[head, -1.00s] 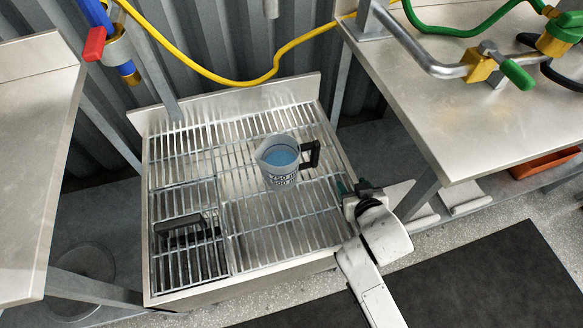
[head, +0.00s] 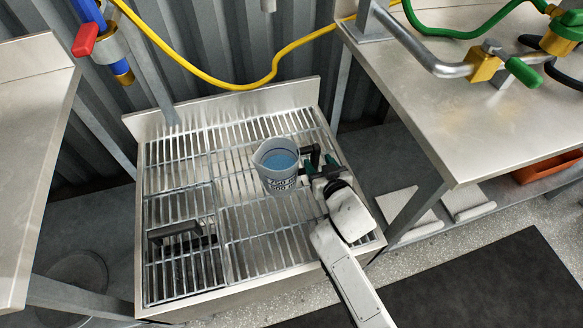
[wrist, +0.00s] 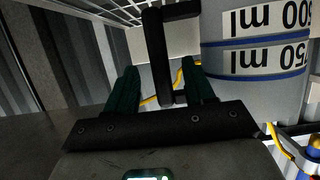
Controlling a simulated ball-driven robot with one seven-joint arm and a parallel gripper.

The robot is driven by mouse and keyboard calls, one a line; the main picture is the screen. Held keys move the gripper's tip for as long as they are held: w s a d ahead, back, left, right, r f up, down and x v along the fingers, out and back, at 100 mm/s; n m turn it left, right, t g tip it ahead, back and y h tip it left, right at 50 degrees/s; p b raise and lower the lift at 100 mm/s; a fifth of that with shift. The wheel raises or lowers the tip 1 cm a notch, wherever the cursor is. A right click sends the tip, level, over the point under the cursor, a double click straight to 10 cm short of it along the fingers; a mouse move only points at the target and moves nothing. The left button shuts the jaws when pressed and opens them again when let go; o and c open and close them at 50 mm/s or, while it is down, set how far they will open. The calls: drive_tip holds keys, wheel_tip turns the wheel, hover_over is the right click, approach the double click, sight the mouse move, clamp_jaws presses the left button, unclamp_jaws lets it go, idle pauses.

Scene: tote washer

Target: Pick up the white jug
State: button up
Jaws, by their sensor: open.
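The white jug (head: 277,170) stands upright on the metal grate, with blue inside and volume markings on its side. Its black handle (head: 307,158) points right, toward my gripper (head: 315,163). In the wrist view the jug (wrist: 255,85) fills the right side, its markings upside down. The handle (wrist: 155,60) runs between the two dark green fingers of my gripper (wrist: 162,85). The fingers are open, with gaps showing on both sides of the handle. I cannot tell exactly how deep the handle sits between them.
The grated basin (head: 250,245) has a raised back edge. A black handle (head: 174,231) sits on its left section. Steel tables stand left (head: 30,130) and right (head: 450,110). A yellow hose (head: 215,78) hangs behind. The grate around the jug is otherwise clear.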

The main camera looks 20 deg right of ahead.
sight(316, 160)
drive_tip(key=shift+x, duration=1.95)
drive_tip(key=shift+s, duration=0.1)
drive_tip(key=shift+c, duration=0.3)
clamp_jaws()
drive_tip(key=shift+r, duration=0.1)
